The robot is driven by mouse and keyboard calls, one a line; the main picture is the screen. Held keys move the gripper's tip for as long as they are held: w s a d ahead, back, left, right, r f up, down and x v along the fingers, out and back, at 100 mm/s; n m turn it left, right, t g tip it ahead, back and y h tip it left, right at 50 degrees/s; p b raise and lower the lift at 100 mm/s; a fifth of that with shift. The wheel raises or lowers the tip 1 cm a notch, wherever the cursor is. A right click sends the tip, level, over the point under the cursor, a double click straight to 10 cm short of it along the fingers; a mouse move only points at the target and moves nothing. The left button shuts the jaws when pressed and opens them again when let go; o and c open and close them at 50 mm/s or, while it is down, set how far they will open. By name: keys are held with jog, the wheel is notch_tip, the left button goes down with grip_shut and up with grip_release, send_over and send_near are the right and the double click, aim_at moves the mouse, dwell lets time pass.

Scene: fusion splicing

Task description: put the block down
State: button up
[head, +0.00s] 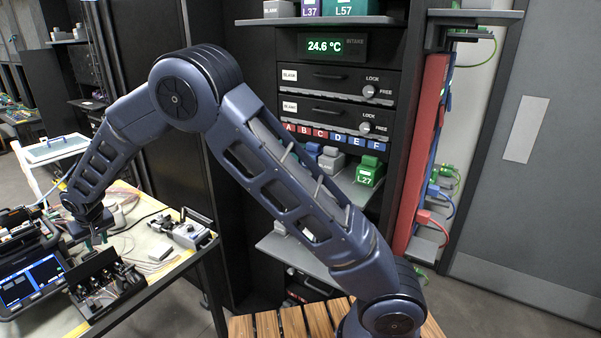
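My gripper (92,232) is at the far left, pointing down over the worktable (190,262), close to the black splicing machine (100,282). The gripper is small in the picture. I cannot tell whether its fingers are open or shut, and no block is clearly visible between them. A green block labelled L27 (368,172) sits on the cabinet shelf at the centre right. Several other grey and blue blocks stand beside it, partly hidden by my arm.
A device with a lit screen (32,280) stands at the table's left. A grey clamp-like tool (188,232) lies on the table behind the splicing machine. The cabinet (335,105) has two drawers and a display reading 24.6 °C. A red panel (420,150) stands right of it.

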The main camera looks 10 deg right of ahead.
jog(key=w+d+r+m, duration=0.1)
jog(key=w+d+r, duration=0.3)
jog(key=d, duration=0.2)
jog(key=w+d+r+m, duration=0.1)
jog(key=w+d+r, duration=0.35)
jog(key=d, duration=0.25)
jog(key=w+d+r+m, duration=0.1)
jog(key=d+r, duration=0.3)
jog(key=d, duration=0.6)
jog(key=w+d+r+m, duration=0.1)
jog(key=d+r, duration=0.4)
jog(key=d, duration=0.4)
jog(key=d+r, duration=0.4)
jog(key=d, duration=0.6)
jog(key=s+d+r+m+h, duration=0.1)
jog(key=s+d, duration=0.4)
jog(key=d, duration=0.4)
jog(key=s+d+r+m+t, duration=0.1)
jog(key=s+d, duration=0.4)
jog(key=d, duration=0.4)
jog(key=s+d+r+m+h, duration=0.1)
jog(key=s+d+r, duration=0.1)
jog(key=s+d, duration=0.55)
jog(key=s+d+f+m+h, duration=0.1)
jog(key=s+d+f, duration=0.2)
jog(key=s+d, duration=0.3)
jog(key=shift+s+d+m, duration=0.3)
jog(key=shift+s, duration=0.1)
